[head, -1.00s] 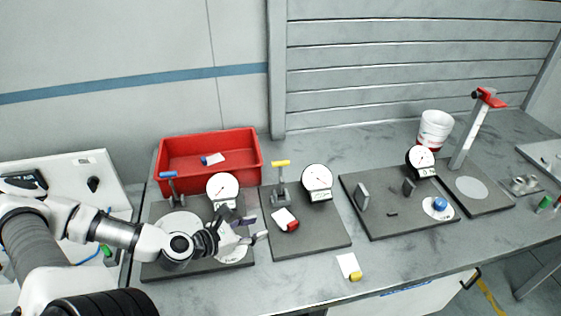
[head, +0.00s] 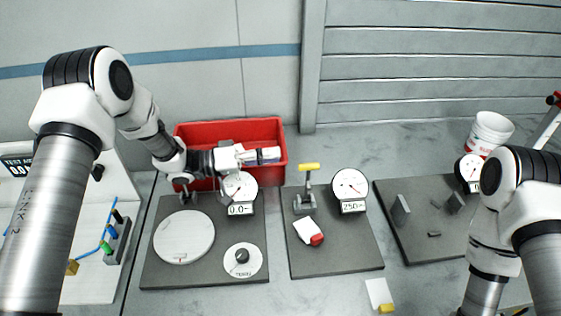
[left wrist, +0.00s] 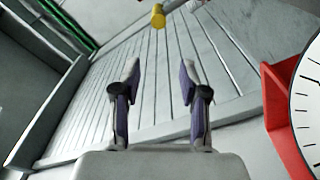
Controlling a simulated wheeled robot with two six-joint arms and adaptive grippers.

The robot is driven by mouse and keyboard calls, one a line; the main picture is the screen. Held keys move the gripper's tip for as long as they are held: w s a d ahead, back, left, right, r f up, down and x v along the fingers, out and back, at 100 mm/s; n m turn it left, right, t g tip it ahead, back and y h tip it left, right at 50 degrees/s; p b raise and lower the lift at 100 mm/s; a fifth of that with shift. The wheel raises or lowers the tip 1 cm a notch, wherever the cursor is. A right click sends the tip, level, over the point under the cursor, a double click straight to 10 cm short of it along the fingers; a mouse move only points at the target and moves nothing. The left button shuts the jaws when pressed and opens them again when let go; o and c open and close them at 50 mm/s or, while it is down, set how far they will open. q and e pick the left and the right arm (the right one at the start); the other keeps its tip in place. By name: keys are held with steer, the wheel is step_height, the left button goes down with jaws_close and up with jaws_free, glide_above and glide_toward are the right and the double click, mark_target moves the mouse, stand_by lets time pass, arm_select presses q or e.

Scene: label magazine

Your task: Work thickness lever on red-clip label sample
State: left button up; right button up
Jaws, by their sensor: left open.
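The red-clip label sample (head: 309,232) is a white tag with a red clip, lying on the dark plate (head: 350,252) of the middle gauge. That gauge has a lever with a yellow handle (head: 309,167), standing upright, and a round dial (head: 349,185). My left gripper (head: 270,155) is open and empty, raised in front of the red bin and pointing right, left of the yellow handle. In the left wrist view my open fingers (left wrist: 160,75) have the yellow handle (left wrist: 158,17) ahead, beyond the tips. My right gripper is out of view; only my right arm shows.
A red bin (head: 190,133) stands behind the left gauge, whose dial (head: 240,187) is close below my left gripper. A yellow-clip sample (head: 381,295) lies at the front. Another plate with blocks (head: 400,210) is on the right. A white bucket (head: 489,133) stands behind.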

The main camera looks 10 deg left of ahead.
mark_target(311, 166)
arm_select(q)
steer(key=d+f, duration=0.1)
steer(key=s+d+g, duration=0.1)
steer(key=d, duration=0.1)
steer(key=shift+f, duration=0.4)
steer(key=shift+s+d+r+m+p, duration=0.2)
steer(key=shift+s+d+p, duration=0.1)
steer(key=shift+d, duration=0.2)
steer(key=shift+s+d+r+m+p, duration=0.15)
steer(key=shift+d+r+p, duration=0.1)
steer(key=shift+d, duration=0.2)
steer(key=x, duration=0.2)
steer(key=p+x, duration=0.2)
steer(key=x, duration=0.1)
steer(key=shift+w+d+f, duration=0.15)
steer(key=shift+w+f, duration=0.25)
steer(key=shift+w, duration=0.1)
steer(key=shift+d, duration=0.2)
steer(key=shift+s+r, duration=0.1)
steer(key=shift+s, duration=0.1)
steer(key=shift+a, duration=0.2)
jaws_close()
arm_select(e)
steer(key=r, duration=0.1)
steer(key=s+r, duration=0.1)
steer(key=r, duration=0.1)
